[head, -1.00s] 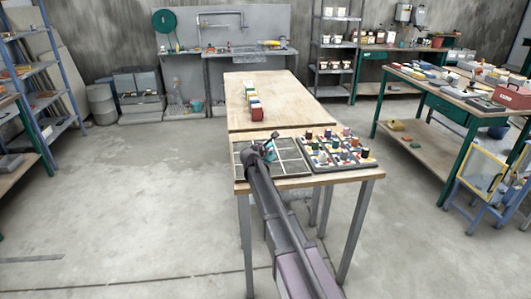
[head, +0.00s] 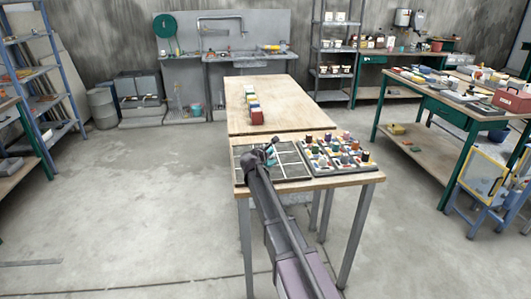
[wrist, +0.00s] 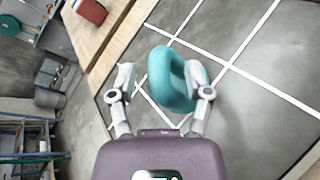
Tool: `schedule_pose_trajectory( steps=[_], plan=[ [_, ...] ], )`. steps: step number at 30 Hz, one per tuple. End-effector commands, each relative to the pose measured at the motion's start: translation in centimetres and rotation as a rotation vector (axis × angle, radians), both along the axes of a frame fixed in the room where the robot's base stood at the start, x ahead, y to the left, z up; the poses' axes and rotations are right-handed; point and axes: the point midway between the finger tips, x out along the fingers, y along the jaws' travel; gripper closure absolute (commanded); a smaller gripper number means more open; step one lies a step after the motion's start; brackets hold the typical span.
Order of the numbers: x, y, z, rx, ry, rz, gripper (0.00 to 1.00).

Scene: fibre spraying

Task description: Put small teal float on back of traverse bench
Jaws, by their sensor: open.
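The small teal float (wrist: 172,78) is a rounded ring-like piece in the wrist view. It is over a dark grey board with white grid lines (wrist: 250,100); I cannot tell whether it touches the board. My gripper (wrist: 158,84) is open, with one finger on each side of the float. In the head view my gripper (head: 266,154) is over the left part of the grid board (head: 290,157), partly hiding it and the float. The wooden bench (head: 285,97) extends behind, with its far half mostly bare.
A row of coloured blocks (head: 254,106) stands on the left of the far bench top. A tray of several coloured pieces (head: 336,151) lies right of the grid board. A green workbench (head: 460,110) is at right. Floor is open at left.

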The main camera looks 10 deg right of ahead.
Motion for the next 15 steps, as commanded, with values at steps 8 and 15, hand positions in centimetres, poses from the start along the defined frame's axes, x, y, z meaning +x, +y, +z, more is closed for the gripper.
schedule_pose_trajectory(
  steps=[8, 15],
  plan=[
    [-0.9, 0.4, 0.5, 0.0, -0.001, 0.001, 0.36],
    [-3.5, 1.9, 1.6, 0.001, 0.0, 0.001, 0.36]
  ],
)
